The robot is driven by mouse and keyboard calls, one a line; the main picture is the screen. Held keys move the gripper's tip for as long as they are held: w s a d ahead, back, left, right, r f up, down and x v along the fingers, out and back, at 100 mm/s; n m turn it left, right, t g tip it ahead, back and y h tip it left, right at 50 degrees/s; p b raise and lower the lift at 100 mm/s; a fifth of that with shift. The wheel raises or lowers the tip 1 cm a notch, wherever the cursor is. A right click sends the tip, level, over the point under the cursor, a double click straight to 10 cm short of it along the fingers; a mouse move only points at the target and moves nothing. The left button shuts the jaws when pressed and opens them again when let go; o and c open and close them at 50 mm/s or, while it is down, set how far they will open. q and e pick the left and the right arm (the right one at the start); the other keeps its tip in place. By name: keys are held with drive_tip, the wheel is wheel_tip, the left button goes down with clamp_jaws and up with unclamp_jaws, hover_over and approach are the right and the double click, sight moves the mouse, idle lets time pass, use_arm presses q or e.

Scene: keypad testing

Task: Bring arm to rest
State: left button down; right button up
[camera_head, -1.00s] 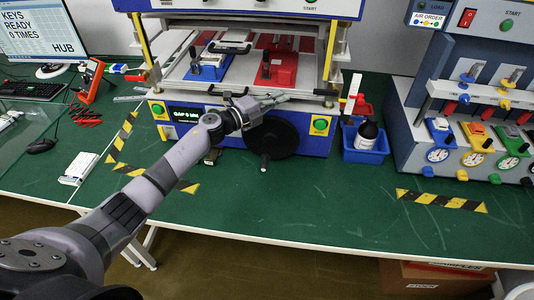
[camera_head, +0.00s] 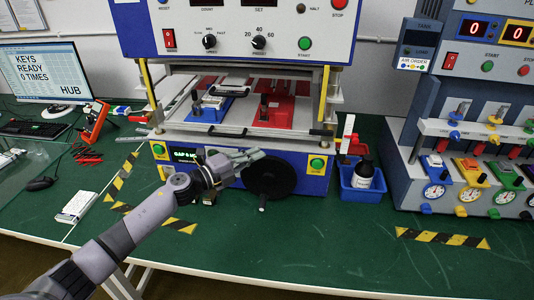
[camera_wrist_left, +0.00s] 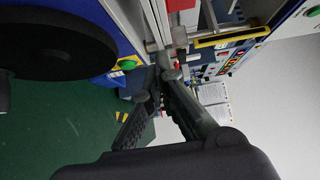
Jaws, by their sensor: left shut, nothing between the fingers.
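My left arm (camera_head: 135,220) comes in from the lower left over the green table. Its left gripper (camera_head: 258,154) is shut and empty. It is in front of the keypad testing machine's (camera_head: 190,140) lower front panel, just above the black round handwheel (camera_head: 270,178). In the left wrist view the gripper's fingers (camera_wrist_left: 165,72) meet at the tips, with nothing between them. The black handwheel also shows in the left wrist view (camera_wrist_left: 50,42), at the upper left. My right gripper is not in view.
A blue bin (camera_head: 362,186) with a dark bottle stands right of the machine. A second machine with gauges (camera_head: 455,130) is at the right. A monitor (camera_head: 45,72), an orange meter (camera_head: 96,118) and a white device (camera_head: 76,206) are at the left.

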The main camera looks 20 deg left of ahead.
use_arm(q)
drive_tip(key=s+d+f+n+g+y, duration=0.1)
drive_tip(key=s+f+n+g+y, duration=0.1)
drive_tip(key=s+f+n+y, duration=0.65)
drive_tip(key=s+d+f+n+g+y, duration=0.1)
drive_tip(key=s+f+n+g+y, duration=0.15)
drive_tip(key=s+f+n, duration=0.65)
drive_tip(key=s+d+f+n+g+h, duration=0.1)
drive_tip(key=s+d+n+g, duration=0.2)
drive_tip(key=s, duration=0.8)
drive_tip(key=s+d+n+g+h, duration=0.1)
drive_tip(key=s+d+n+g, duration=0.2)
drive_tip(key=s, duration=0.9)
wheel_tip(320, 180, down, 25)
drive_tip(key=m+g, duration=0.1)
drive_tip(key=g, duration=0.2)
drive_tip(key=s+a+f, duration=0.3)
drive_tip(key=s+f, duration=1.4)
drive_tip(key=shift+s+f+g+y, duration=0.2)
drive_tip(key=shift+s+g+y, duration=0.05)
drive_tip(key=shift+g+y, duration=0.1)
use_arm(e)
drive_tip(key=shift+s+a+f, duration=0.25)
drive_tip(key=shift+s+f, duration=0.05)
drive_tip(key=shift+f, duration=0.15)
